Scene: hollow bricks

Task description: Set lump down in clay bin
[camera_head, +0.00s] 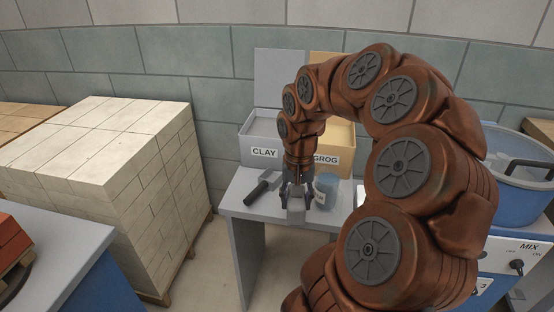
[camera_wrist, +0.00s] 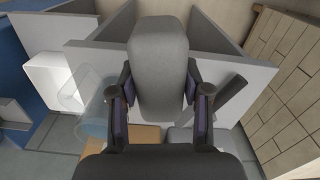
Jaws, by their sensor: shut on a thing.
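My gripper (camera_head: 297,193) is shut on a smooth grey lump (camera_wrist: 160,58), with one finger on each side in the wrist view. The lump also shows below the fingers in the head view (camera_head: 296,212). It hangs over the front part of a small grey table (camera_head: 245,204); whether it touches the tabletop is unclear. The grey clay bin (camera_head: 258,127), labelled CLAY and with its lid raised, stands at the back of the table, behind and left of my gripper. The bin's inside is mostly out of sight.
The tan GROG bin (camera_head: 343,138) stands right of the clay bin, partly behind my arm. A blue see-through cup (camera_head: 327,186) stands right of my gripper. A dark-handled tool (camera_head: 262,188) lies to its left. A pale brick stack (camera_head: 120,150) stands further left.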

